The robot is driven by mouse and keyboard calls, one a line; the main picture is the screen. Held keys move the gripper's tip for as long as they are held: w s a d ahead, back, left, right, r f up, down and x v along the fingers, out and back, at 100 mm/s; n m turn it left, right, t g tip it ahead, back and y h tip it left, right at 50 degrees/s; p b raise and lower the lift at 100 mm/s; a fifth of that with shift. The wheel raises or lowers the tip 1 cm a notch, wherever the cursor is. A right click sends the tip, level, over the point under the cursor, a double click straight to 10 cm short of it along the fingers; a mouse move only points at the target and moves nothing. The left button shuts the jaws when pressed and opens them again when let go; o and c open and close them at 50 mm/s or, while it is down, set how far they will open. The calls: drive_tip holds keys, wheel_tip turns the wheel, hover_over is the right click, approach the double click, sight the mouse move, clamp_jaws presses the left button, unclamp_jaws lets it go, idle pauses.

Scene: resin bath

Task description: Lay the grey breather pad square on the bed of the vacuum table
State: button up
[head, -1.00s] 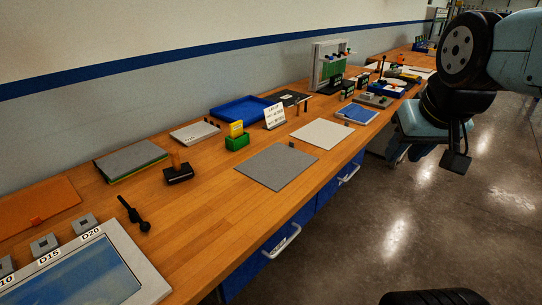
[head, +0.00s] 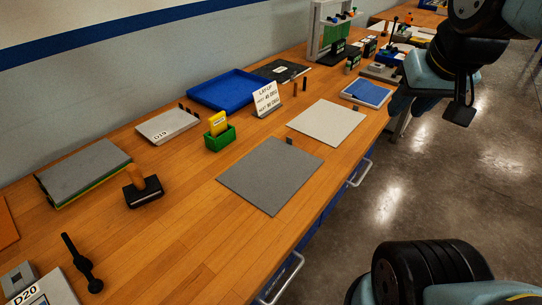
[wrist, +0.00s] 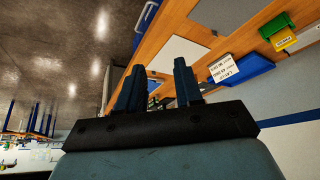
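A flat grey square sheet (head: 270,175) lies on the wooden bench in the head view, with a small dark tab at its far edge. A paler square sheet (head: 326,121) lies just beyond it. A grey-topped stack (head: 85,168) with green and yellow edges lies at the left. I cannot tell for certain which of these is the breather pad or the vacuum table bed. In the wrist view my gripper (wrist: 158,75) is open and empty, its two dark fingers apart, away from the bench surface. The paler sheet also shows there (wrist: 185,56).
A stamp-like tool (head: 143,190), black handle (head: 82,264), green box (head: 219,139), sign (head: 266,99), blue tray (head: 229,88) and D19 plate (head: 167,125) stand on the bench (head: 190,220). Wood around the grey sheet's left and near sides is clear.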

drive_tip(key=w+a+f+n+g+y, duration=0.1)
drive_tip(key=w+a+f+n, duration=0.15)
drive_tip(key=w, duration=0.35)
drive_tip(key=w+a+f+n, duration=0.2)
drive_tip(key=w+a+n, duration=0.15)
drive_tip(key=w, duration=0.25)
drive_tip(key=w+a+f+n+y, duration=0.1)
drive_tip(key=w+a+f, duration=0.2)
drive_tip(key=w+f, duration=0.1)
drive_tip(key=w+a+f+n+g, duration=0.1)
drive_tip(key=w+a+f+n, duration=0.1)
drive_tip(key=f, duration=0.5)
drive_tip(key=w+a+f+n+g+y, duration=0.1)
drive_tip(key=w+a+f, duration=0.4)
drive_tip(key=w, duration=0.1)
drive_tip(key=shift+f+y, duration=0.25)
drive_tip(key=shift+y, duration=0.05)
drive_tip(key=shift+w+a+x, duration=0.1)
drive_tip(key=shift+a+x, duration=0.05)
drive_tip(key=shift+x, duration=1.2)
drive_tip(key=shift+w+a+x, duration=0.1)
drive_tip(key=shift+w+x, duration=0.05)
drive_tip(key=shift+x, duration=1.25)
drive_tip(key=shift+r, duration=0.15)
drive_tip(key=shift+c, duration=0.2)
